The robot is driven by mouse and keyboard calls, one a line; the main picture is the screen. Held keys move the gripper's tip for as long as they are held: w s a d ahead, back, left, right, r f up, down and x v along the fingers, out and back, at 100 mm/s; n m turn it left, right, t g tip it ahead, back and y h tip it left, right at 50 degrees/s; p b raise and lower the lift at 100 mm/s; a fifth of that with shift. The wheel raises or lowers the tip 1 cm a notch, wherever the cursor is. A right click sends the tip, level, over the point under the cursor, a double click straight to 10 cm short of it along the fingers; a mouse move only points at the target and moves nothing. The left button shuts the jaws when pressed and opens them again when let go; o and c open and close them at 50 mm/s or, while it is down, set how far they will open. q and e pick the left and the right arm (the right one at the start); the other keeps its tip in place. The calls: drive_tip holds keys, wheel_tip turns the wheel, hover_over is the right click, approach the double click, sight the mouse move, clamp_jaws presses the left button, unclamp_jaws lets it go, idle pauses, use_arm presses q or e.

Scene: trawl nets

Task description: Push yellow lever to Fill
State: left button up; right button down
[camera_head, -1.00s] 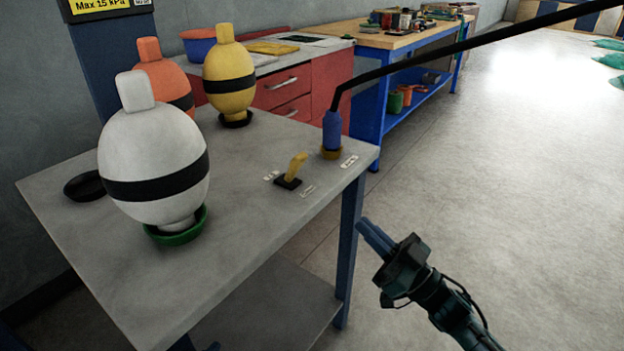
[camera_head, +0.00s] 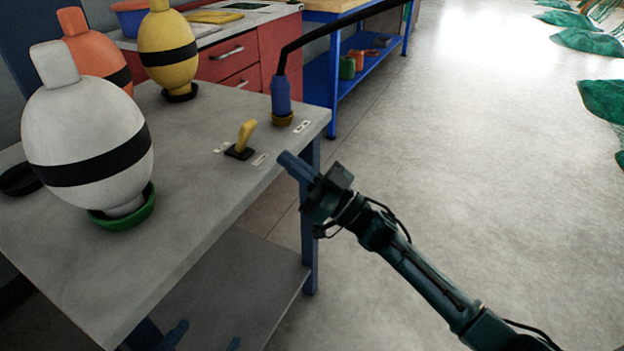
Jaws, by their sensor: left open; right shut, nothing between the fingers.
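The yellow lever (camera_head: 245,134) stands on a small black base (camera_head: 239,153) near the right edge of the grey table (camera_head: 200,210). It leans slightly to the right in the picture. Small white labels (camera_head: 260,160) lie around it, their text too small to read. My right gripper (camera_head: 290,161) is shut and empty, just off the table's right edge, to the right of and a little below the lever, apart from it. My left gripper (camera_head: 203,340) shows only its two spread blue fingertips at the bottom edge; it is open, with the rest out of view.
A white float (camera_head: 85,110) in a green cup (camera_head: 135,211), an orange float (camera_head: 90,45) and a yellow float (camera_head: 165,38) stand on the left. A blue nozzle (camera_head: 281,95) with a black hose stands behind the lever.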

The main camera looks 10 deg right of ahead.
sight(251, 131)
drive_tip(key=x, duration=0.6)
drive_tip(key=shift+w+a+r+b, duration=0.15)
drive_tip(key=shift+a+b, duration=0.05)
drive_tip(key=shift+b, duration=0.15)
use_arm(q)
drive_tip(key=shift+w+t, duration=0.25)
drive_tip(key=shift+t, duration=0.05)
drive_tip(key=shift+d+r, duration=0.1)
